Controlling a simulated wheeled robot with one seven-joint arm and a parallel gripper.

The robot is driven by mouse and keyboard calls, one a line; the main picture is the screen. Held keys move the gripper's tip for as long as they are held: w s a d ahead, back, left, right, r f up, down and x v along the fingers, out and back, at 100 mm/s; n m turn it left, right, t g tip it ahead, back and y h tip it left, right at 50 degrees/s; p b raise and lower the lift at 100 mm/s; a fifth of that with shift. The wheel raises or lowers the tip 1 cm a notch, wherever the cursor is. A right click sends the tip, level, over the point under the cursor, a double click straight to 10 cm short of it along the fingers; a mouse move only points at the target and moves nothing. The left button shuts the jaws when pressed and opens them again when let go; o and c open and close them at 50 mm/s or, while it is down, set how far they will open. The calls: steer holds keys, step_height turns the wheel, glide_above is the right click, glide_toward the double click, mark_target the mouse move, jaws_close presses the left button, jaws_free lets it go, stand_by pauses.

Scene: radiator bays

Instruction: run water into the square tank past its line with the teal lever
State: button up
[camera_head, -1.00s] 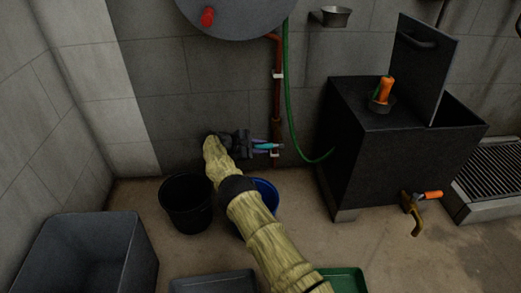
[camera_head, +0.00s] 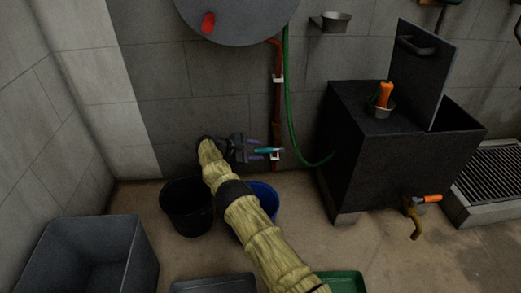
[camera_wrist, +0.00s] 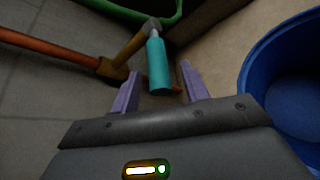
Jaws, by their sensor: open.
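The teal lever (camera_head: 270,150) sits on a valve low on the red pipe by the back wall. In the wrist view the lever (camera_wrist: 157,66) points toward my gripper (camera_wrist: 160,82), its free end between the two purple fingers. My gripper (camera_head: 257,150) is open, with a finger on either side of the lever's end and visible gaps. The square tank (camera_head: 350,150) is a black box at the right with its lid raised. A green hose runs down to its left side. Its water level and line cannot be seen.
A black bucket (camera_head: 187,210) and a blue bucket (camera_head: 268,196) stand below my arm; the blue one (camera_wrist: 262,85) is close to my gripper. A grey bin (camera_head: 130,262) is at lower left. A brass tap with an orange handle (camera_head: 432,198) juts from the tank.

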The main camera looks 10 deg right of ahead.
steer(key=v, duration=0.5)
steer(key=shift+a, duration=0.1)
steer(key=s+d+r+m+g+y+p, duration=0.25)
steer(key=d+r+p, duration=0.25)
steer(key=d+r, duration=0.3)
steer(key=s+d+r+m+g+y+p, duration=0.1)
steer(key=s+d+r+m+y+p, duration=0.3)
steer(key=d+r+p, duration=0.4)
steer(key=s+a+r+m+t+y+p, duration=0.1)
steer(key=s+r+m+y+p, duration=0.2)
steer(key=s+r, duration=0.6)
steer(key=s+a+r+m+y+p, duration=0.15)
steer(key=s+r+p, duration=0.4)
steer(key=s, duration=0.85)
steer(key=s+r+m+t+y+p, duration=0.15)
steer(key=s+r+m+p, duration=0.35)
steer(key=s, duration=0.6)
step_height(320, 180, up, 38)
steer(key=n+p, duration=0.1)
steer(key=p, duration=3.5)
steer(key=shift+w+a+n, duration=0.2)
steer(key=shift+n, duration=0.2)
